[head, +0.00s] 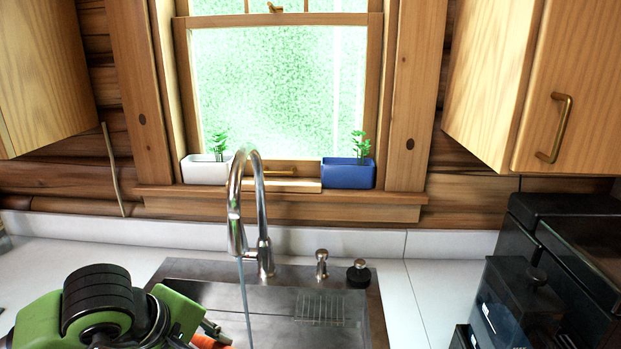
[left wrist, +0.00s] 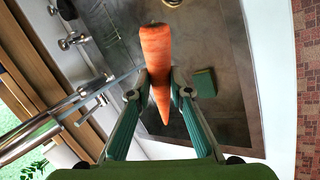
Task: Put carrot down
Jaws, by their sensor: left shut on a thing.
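The orange carrot (left wrist: 156,48) is held between the two fingers of my left gripper (left wrist: 160,88) in the left wrist view. Its thick end points away from my gripper and its thin tip lies between the fingers. In the head view my left gripper (head: 211,331) is at the lower left, at the left side of the sink, and only a bit of the carrot (head: 207,342) shows at the bottom edge. The metal sink (head: 285,297) lies below the carrot in the wrist view. My right gripper is in neither view.
The tall faucet (head: 238,205) rises behind the sink, with a thin stream of water (head: 246,300) falling from it. A wire rack (head: 320,310) and a green sponge (left wrist: 204,82) are in the sink. A black appliance (head: 530,290) stands on the right counter. White counter (head: 425,290) lies bare beside it.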

